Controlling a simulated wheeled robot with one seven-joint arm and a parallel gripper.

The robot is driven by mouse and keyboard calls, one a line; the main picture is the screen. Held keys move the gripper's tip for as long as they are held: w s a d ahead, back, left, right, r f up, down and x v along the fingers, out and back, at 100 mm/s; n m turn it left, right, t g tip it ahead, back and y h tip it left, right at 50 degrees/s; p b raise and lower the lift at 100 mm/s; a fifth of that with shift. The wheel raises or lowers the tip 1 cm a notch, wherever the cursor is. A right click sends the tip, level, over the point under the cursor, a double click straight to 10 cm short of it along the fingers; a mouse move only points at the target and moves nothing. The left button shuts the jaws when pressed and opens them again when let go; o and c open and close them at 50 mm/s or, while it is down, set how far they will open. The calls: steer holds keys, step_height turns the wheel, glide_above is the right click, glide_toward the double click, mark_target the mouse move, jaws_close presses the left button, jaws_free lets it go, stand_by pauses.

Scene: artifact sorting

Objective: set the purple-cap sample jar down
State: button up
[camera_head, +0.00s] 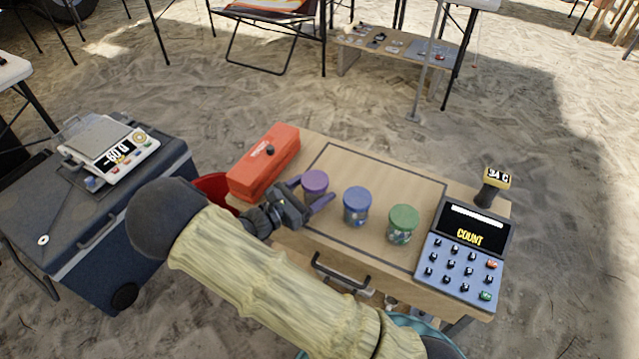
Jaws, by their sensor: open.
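The purple-cap sample jar (315,184) stands upright on the wooden table (350,166), inside a dark outlined rectangle near its left side. My gripper (313,200) is open at the jar, with one purple-grey finger showing in front of it. The gripper and finger hide the jar's lower part. I cannot tell whether a finger touches it. A blue-cap jar (357,206) and a green-cap jar (403,224) stand upright in a row to its right.
An orange-red box (265,163) lies at the table's left edge. A keypad device reading COUNT (464,250) and a small yellow display (497,180) are at the right. A scale (107,150) sits on a grey cooler (75,255). The table's back middle is clear.

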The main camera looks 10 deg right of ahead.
steer(key=p+v, duration=0.1)
steer(key=v, duration=0.8)
steer(key=shift+s+a+p, duration=0.2)
steer(key=shift+a+p, duration=0.1)
steer(key=shift+p, duration=0.1)
